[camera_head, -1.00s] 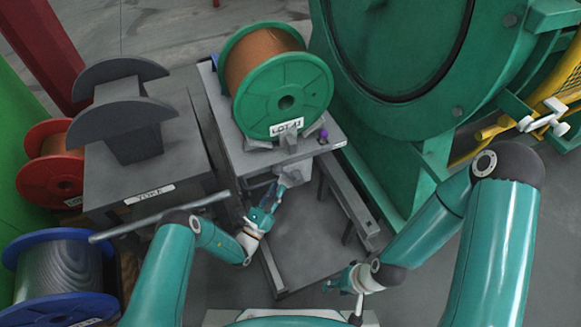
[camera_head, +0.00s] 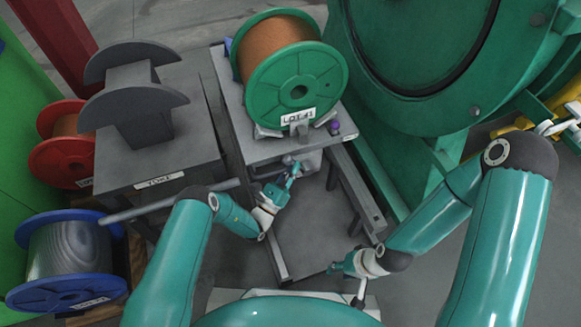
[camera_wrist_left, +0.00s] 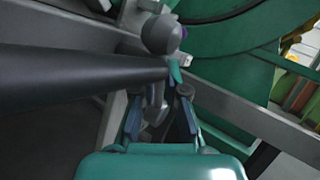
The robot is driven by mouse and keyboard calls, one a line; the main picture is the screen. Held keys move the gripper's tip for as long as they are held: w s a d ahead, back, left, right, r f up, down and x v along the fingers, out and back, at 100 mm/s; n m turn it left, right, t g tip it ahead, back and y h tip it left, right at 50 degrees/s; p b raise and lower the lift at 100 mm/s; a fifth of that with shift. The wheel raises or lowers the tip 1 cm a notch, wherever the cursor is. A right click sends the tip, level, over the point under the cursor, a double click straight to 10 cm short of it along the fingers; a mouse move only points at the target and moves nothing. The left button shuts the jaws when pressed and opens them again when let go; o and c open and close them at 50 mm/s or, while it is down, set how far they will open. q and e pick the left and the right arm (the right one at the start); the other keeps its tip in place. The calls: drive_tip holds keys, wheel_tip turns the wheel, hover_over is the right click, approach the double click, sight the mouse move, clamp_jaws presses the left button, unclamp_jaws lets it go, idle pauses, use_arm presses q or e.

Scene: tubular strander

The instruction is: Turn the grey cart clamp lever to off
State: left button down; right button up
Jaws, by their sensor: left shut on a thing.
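The grey clamp lever (camera_head: 289,161) is at the near edge of the grey cart (camera_head: 243,149), below the green spool. In the left wrist view its round grey knob (camera_wrist_left: 162,34) stands above the fingertips, and its shaft (camera_wrist_left: 155,92) runs down between them. My left gripper (camera_head: 292,172) is shut on the lever, just below the knob; its fingers also show in the left wrist view (camera_wrist_left: 160,100). The lever's lower end is hidden. My right gripper (camera_head: 338,267) is low at the centre, away from the cart top; its finger opening is too small to tell.
A green spool (camera_head: 328,82) of copper wire, labelled LOT 41, sits on the cart. A purple knob (camera_head: 335,128) is beside it. The yoke stand (camera_head: 190,160) is left, the green machine (camera_head: 395,130) right.

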use_arm(q)
drive_tip(key=f+n+t+y+b, duration=0.1)
drive_tip(key=n+t+b, duration=0.1)
drive_tip(key=a+f+n+t+y+b, duration=0.1)
drive_tip(key=n+t+b, duration=0.1)
drive_tip(key=s+f+n+t+b, duration=0.1)
drive_tip(key=n+t+b, duration=0.1)
drive_tip(key=shift+a+f+n+y, duration=0.2)
drive_tip(key=shift+a+n+y, duration=0.2)
idle(0.4)
drive_tip(key=c, duration=1.5)
unclamp_jaws()
